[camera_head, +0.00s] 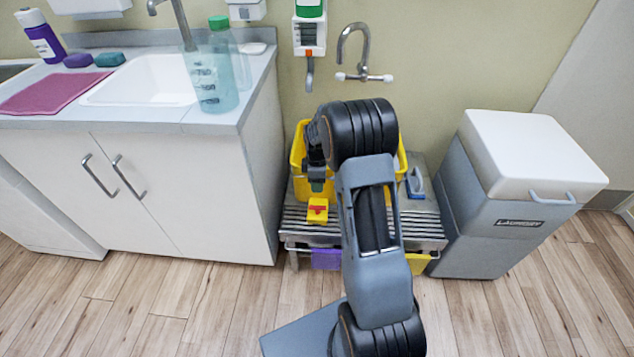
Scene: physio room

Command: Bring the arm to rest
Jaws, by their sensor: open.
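My arm rises from the bottom of the view and bends over at the top. My gripper (317,188) hangs from it, pointing down, in front of a yellow bucket (299,150). The gripper is small here and partly dark against the bucket; it is open. A small yellow item with a red top (317,210) sits just below it on a slatted metal rack (425,225). I cannot tell whether the fingers touch that item. My arm hides the middle of the rack and much of the bucket.
A sink counter (215,118) with a clear bottle (212,80) stands left. A grey laundry bin with a white lid (535,155) stands right of the rack. A wall tap (360,55) is behind. A blue-grey item (415,183) lies on the rack. Wood floor (180,310) is open in front.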

